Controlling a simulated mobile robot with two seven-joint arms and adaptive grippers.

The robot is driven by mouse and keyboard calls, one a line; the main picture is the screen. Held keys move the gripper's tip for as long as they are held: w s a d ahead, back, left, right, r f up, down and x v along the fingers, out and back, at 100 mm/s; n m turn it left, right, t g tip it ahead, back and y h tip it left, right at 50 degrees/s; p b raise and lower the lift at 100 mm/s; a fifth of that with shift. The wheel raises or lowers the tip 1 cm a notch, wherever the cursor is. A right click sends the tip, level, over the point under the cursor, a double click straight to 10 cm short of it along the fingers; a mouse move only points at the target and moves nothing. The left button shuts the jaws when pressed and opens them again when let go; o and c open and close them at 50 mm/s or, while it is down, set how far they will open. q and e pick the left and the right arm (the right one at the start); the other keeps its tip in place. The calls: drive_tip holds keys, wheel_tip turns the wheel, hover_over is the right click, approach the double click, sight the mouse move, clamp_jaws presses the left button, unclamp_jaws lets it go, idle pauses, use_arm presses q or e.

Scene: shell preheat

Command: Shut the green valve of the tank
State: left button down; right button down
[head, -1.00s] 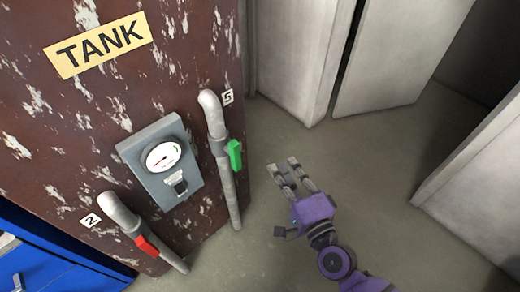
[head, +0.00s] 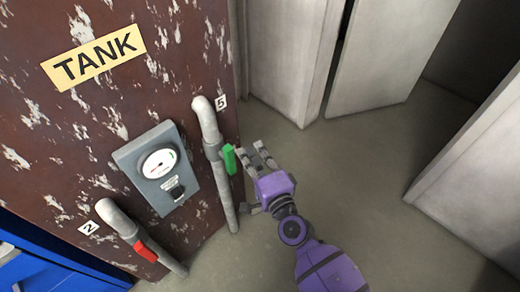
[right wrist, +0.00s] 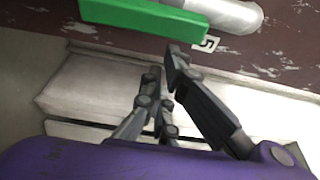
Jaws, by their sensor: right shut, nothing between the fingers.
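The tank (head: 60,130) is a brown, flaking panel with a yellow TANK sign (head: 94,56). The green valve handle (head: 229,159) sits on the grey pipe (head: 208,130) by label 5, lying roughly along the pipe. In the right wrist view the green handle (right wrist: 140,15) is at the top edge. My right gripper (head: 251,148) is shut and empty, just right of the green handle in the head view. I cannot tell if they touch. Its fingers (right wrist: 165,65) point toward the panel, below the handle in the wrist view. My left gripper is not in view.
A red valve handle (head: 146,251) is on another pipe by label 2. A grey gauge box (head: 157,168) sits between the pipes. A blue unit (head: 45,265) is at lower left. Pale cabinets (head: 285,60) stand behind and a pale panel (head: 475,170) at right, with open floor between.

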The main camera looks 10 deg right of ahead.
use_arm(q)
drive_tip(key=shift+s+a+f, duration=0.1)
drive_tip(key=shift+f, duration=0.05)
use_arm(e)
drive_tip(key=shift+s+a, duration=0.1)
drive_tip(key=shift+a, duration=0.05)
idle(0.4)
use_arm(q)
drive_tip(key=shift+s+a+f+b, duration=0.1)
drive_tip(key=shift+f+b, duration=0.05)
drive_tip(key=shift+b, duration=0.25)
use_arm(e)
drive_tip(key=shift+a+r+n+t, duration=0.1)
drive_tip(key=shift+r+n+t, duration=0.2)
drive_tip(key=shift+n, duration=0.4)
